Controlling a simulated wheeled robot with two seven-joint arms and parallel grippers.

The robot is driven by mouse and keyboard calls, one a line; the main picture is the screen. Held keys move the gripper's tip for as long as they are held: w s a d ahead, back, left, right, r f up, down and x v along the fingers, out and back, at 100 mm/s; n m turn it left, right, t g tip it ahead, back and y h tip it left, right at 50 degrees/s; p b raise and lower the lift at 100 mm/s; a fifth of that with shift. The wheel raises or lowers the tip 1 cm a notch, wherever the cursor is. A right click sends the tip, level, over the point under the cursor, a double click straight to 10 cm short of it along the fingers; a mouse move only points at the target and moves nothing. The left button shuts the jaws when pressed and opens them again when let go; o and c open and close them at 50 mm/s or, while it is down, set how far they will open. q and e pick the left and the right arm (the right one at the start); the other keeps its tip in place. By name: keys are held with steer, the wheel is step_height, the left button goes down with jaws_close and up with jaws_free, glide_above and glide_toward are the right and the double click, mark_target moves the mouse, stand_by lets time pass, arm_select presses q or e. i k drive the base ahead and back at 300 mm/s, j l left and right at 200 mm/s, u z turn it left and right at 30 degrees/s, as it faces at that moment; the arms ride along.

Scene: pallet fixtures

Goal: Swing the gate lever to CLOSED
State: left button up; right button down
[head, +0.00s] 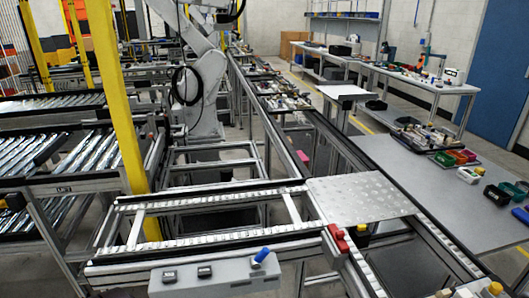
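A grey control box (222,277) is fixed on the near side of the conveyor frame at the bottom centre of the head view. A lever with a blue handle (262,255) sticks up from its right part, tilted to the upper right. Two small black pieces (204,271) sit on the box to the left of the lever. No lettering that marks CLOSED is readable. A red block-shaped part (338,239) is on the frame to the right of the box. Neither of my grippers is in view.
A metal plate (362,198) bridges the conveyor rails behind the red part. A yellow post (118,95) rises at the left, and a white robot arm (205,85) stands behind the frame. A grey table (440,185) with small coloured items is at the right.

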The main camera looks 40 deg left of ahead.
mark_target(256, 260)
steer(key=u, duration=1.85)
